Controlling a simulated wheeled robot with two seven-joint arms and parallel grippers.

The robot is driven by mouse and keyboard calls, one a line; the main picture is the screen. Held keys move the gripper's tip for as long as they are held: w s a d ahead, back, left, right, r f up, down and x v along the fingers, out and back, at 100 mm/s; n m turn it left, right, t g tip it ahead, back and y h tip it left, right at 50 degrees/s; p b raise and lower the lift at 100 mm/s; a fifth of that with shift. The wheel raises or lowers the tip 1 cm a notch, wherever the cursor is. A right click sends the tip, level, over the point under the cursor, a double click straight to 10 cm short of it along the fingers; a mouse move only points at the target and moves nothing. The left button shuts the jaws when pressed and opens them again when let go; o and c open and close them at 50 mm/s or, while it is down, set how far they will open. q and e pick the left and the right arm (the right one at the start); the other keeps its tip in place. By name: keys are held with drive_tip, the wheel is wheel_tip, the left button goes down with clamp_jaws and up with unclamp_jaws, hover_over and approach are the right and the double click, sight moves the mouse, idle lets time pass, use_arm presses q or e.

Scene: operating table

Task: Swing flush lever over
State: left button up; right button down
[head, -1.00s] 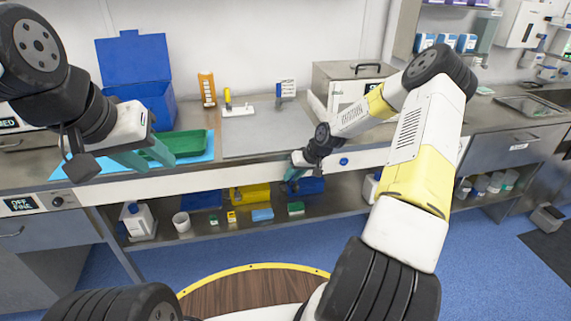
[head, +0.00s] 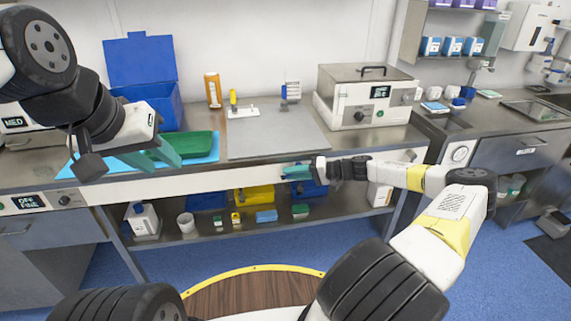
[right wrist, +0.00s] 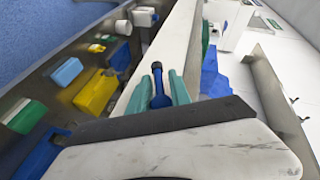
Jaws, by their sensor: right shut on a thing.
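The flush lever (right wrist: 159,88) is a blue lever with a dark round tip, at the white front rail of the bench. In the right wrist view it lies between the teal fingers of my right gripper (right wrist: 160,90), which is shut on it. In the head view my right gripper (head: 296,172) is at the front rail, pointing left, and the lever cannot be made out clearly there. My left gripper (head: 160,156) hangs above the green tray at the left, with its teal fingers apart and empty.
A green tray (head: 196,145) on a blue mat and a blue bin (head: 150,98) stand at the left. A grey pad (head: 265,142) covers the middle bench. A water bath (head: 362,97) stands right of it. The shelf below holds coloured boxes, including a yellow one (head: 254,195).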

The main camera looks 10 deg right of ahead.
drive_tip(key=shift+r+m+y, duration=0.15)
drive_tip(key=shift+m+y, duration=0.15)
drive_tip(key=shift+y, duration=0.6)
drive_tip(key=c, duration=1.4)
unclamp_jaws()
drive_tip(key=shift+o, duration=0.2)
drive_tip(key=v, duration=0.7)
drive_tip(key=shift+s+d, duration=0.3)
drive_tip(key=shift+d, duration=0.1)
